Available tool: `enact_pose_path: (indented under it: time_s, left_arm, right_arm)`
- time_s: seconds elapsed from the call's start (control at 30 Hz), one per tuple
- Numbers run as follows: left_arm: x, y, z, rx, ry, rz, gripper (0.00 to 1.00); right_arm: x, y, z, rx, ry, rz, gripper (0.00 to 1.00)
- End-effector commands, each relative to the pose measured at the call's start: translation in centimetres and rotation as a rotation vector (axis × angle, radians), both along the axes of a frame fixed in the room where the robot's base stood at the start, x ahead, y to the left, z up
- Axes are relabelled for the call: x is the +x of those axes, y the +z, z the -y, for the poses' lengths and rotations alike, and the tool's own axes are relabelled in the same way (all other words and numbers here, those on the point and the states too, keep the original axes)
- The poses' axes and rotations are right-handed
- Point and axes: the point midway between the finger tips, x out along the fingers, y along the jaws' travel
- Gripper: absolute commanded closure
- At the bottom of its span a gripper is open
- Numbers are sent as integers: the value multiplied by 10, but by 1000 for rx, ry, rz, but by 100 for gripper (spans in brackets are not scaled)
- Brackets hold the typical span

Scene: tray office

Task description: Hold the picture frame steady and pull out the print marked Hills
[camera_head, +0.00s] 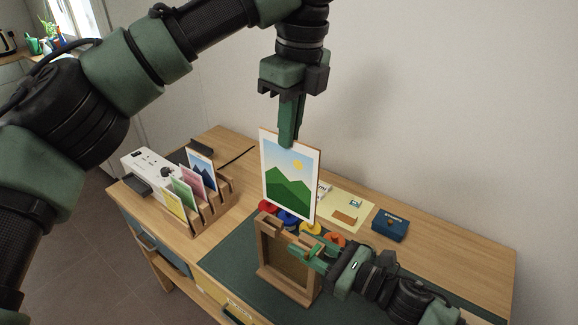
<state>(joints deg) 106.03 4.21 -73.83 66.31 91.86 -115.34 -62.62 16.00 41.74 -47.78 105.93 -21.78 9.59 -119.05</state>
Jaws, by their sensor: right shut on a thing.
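The Hills print (276,172), with green hills, a yellow sun and a pale blue sky, is upright in the air. My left gripper (289,140) is shut on its top edge from above. The wooden picture frame (263,262) stands upright on the dark green desk mat, below the print. The print's lower edge is close to the frame's top; I cannot tell whether they are fully apart. My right gripper (304,247) is shut on the picture frame at its upper right, reaching in from the right.
A wooden rack (216,209) at left holds several prints, including a mountain one (201,168). A white box (148,171) stands beside it. Coloured round things (287,216) lie behind the frame. A blue case (390,225) and a yellow sheet (348,205) lie toward the wall.

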Motion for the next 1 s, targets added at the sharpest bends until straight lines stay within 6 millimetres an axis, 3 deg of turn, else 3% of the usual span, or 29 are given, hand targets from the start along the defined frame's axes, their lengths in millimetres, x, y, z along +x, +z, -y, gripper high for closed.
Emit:
enact_pose_path:
  time_s: [0.2, 0.6, 0.63, 0.7, 1.0]
  left_arm:
    - [0, 30, 0, 1, 1, 2, 100]
    - [0, 36, 0, -1, 0, 0, 100]
    - [0, 36, 0, -1, 0, 0, 100]
    - [0, 36, 0, -1, 0, 0, 100]
    - [0, 36, 0, -1, 0, 0, 100]
  right_arm:
    - [0, 0, 0, 0, -1, 0, 100]
    - [0, 0, 0, 0, 0, 0, 100]
    - [0, 0, 0, 0, 0, 0, 61]
    - [0, 0, 0, 0, 0, 0, 44]
    - [0, 0, 0, 0, 0, 0, 44]
